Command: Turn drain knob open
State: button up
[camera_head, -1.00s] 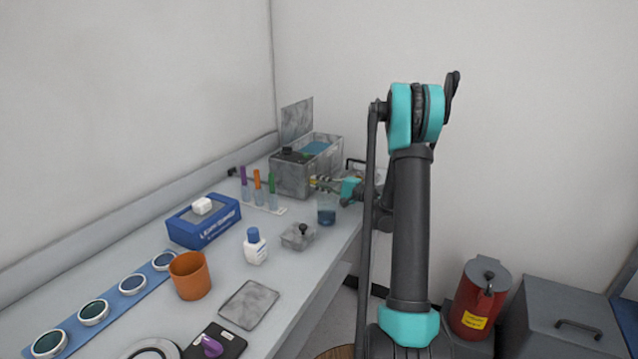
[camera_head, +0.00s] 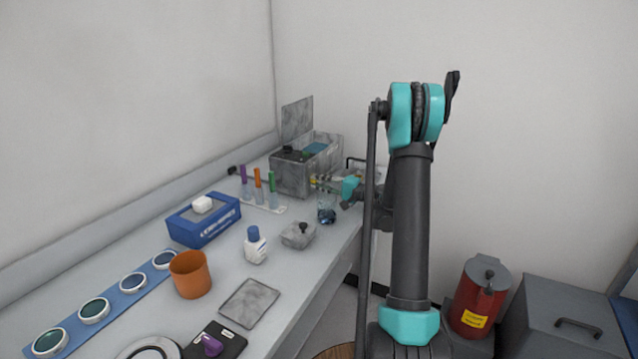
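A grey tank (camera_head: 290,180) with its lid raised and blue liquid (camera_head: 316,148) inside stands at the far end of the bench. My gripper (camera_head: 321,182) is at the tank's front face, near its lower right part. A small yellow patch (camera_head: 313,180) shows beside the fingers; I cannot tell whether it is the drain knob or a label. The knob is not clearly visible, so its position cannot be read. The fingers are too small to show whether they are open, shut or touching anything. A clear beaker (camera_head: 327,205) with something dark blue at its bottom stands just below my gripper.
A rack with three coloured-top tubes (camera_head: 258,190) stands left of the beaker. A small grey box with a black knob (camera_head: 298,236), a white bottle (camera_head: 255,250), a blue box (camera_head: 203,222) and an orange cup (camera_head: 190,275) stand nearer on the bench.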

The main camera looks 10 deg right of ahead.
jog(key=shift+o, duration=1)
jog(key=v, duration=1.2)
jog(key=shift+d, duration=0.1)
